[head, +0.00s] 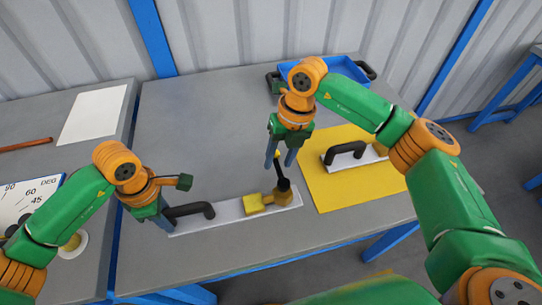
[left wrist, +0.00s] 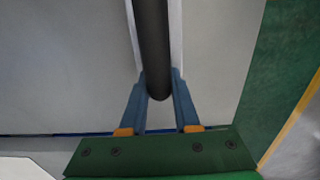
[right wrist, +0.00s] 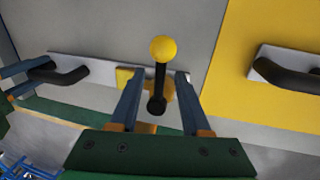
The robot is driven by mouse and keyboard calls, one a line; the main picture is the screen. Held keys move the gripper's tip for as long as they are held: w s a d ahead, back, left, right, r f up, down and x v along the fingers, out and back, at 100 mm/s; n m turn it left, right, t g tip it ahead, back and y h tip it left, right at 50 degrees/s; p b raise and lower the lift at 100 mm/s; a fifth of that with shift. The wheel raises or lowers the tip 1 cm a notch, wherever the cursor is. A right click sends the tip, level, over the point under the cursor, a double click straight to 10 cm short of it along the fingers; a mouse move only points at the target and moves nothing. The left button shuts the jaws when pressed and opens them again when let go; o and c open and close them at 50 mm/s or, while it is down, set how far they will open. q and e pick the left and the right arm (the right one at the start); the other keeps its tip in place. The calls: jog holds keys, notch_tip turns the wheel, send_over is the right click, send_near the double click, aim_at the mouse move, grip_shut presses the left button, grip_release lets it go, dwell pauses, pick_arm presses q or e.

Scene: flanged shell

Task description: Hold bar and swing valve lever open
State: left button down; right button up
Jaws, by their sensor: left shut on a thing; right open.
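A white plate (head: 232,215) lies on the grey table with a black bar handle (head: 190,210) at its left end and a brass valve (head: 283,196) with a yellow block (head: 254,203) at its right. The valve's black lever ends in a yellow knob (right wrist: 163,49) and stands up. My left gripper (head: 168,222) is shut on the black bar; its fingers flank the bar in the left wrist view (left wrist: 158,98). My right gripper (head: 281,160) is open above the valve. In the right wrist view its fingers (right wrist: 157,90) stand on either side of the lever, apart from it.
A yellow mat (head: 335,192) with a second black handle (head: 346,151) on a white plate lies to the right. A blue tray (head: 345,68) stands at the back. A side table at left holds a white sheet (head: 93,116), a brown rod (head: 25,145) and an angle dial (head: 28,200).

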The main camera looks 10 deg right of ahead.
grip_shut()
dwell(1.3)
